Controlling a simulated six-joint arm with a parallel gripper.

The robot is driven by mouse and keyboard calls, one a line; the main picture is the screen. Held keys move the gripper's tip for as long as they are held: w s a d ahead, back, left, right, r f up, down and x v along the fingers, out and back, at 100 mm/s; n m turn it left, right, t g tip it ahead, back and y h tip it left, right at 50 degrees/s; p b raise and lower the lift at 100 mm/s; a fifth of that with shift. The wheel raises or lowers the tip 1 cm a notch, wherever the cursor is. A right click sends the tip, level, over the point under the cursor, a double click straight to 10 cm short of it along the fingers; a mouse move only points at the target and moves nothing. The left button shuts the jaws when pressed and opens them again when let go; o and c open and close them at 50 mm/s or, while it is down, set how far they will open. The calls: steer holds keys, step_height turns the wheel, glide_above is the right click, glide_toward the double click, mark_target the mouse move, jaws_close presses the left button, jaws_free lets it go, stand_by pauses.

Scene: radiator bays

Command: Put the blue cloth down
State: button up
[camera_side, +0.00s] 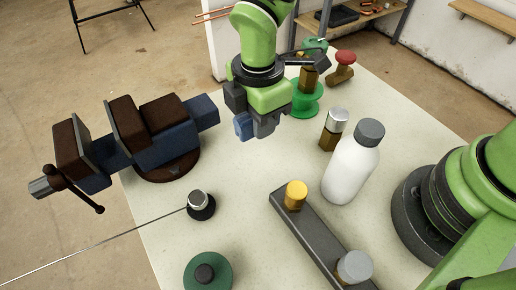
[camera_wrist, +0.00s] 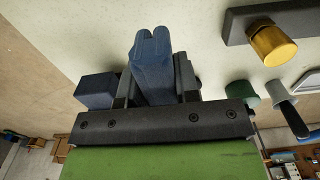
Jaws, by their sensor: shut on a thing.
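The blue cloth (camera_side: 243,126) hangs as a small folded bundle from my gripper (camera_side: 258,124), above the pale tabletop (camera_side: 240,185). In the wrist view the cloth (camera_wrist: 151,62) is pinched between the two dark fingers of my gripper (camera_wrist: 155,84) and sticks out beyond them. The fingers are shut on it. In the side view it appears clear of the table, though the exact height is hard to judge.
A blue and brown vise (camera_side: 150,135) stands at left. The middle of the table is clear.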

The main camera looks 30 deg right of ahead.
mark_target(258, 156)
step_height(258, 156, down, 8)
steer(key=shift+r, duration=0.1)
stand_by(0.4)
steer(key=o, duration=0.9)
steer(key=shift+o, duration=0.2)
step_height(258, 156, up, 12)
steer(key=shift+r, duration=0.1)
